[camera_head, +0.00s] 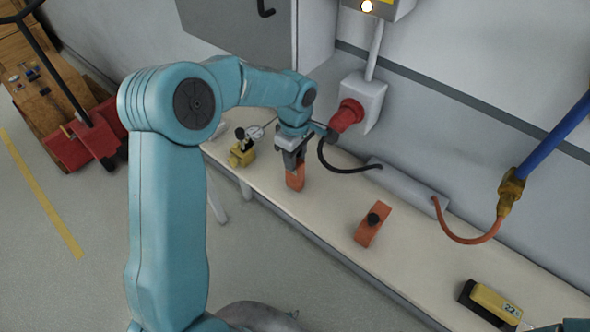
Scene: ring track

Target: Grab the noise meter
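My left gripper (292,162) points down over the bench, its fingers at the top of an orange block-like object (295,179). The fingers hide the object's upper part, and I cannot tell whether they are closed on it. A yellow and black device with a display (492,303) lies at the bench's lower right. An orange piece with a round black knob or ball (367,231) lies mid-bench. I cannot tell for certain which of these is the noise meter. My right gripper is not in view.
The long pale bench (420,262) runs along the wall. A small yellow item with a black top (242,152) stands at its left end. A grey box (405,187) with cables lies at the back. A red plug (346,115) sits at a wall socket. Bench between the orange items is clear.

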